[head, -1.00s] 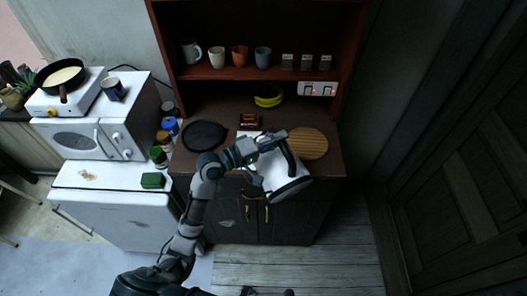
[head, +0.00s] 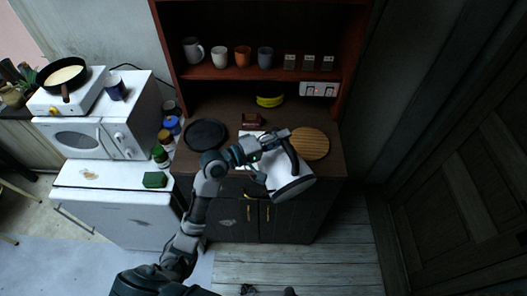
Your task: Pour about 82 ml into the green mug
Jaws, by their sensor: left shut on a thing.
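My left gripper (head: 268,140) is shut on a white kettle-like vessel (head: 281,178) with a dark handle (head: 291,158). It holds the vessel in the air in front of the counter's front edge, at the right part of the dark cabinet. The vessel looks tilted, but I cannot tell how far, and its contents do not show. I cannot make out a clearly green mug. A grey mug (head: 193,51), a white cup (head: 220,57), an orange cup (head: 243,56) and a blue-grey cup (head: 265,57) stand on the red-brown shelf. My right gripper is not in view.
A black round plate (head: 205,134), a yellow banana-like thing (head: 269,101) and a round wooden board (head: 310,143) lie on the counter (head: 226,106). A dark blue mug (head: 115,89) stands on the white microwave (head: 79,137). A green box (head: 155,180) lies on the white fridge (head: 113,212).

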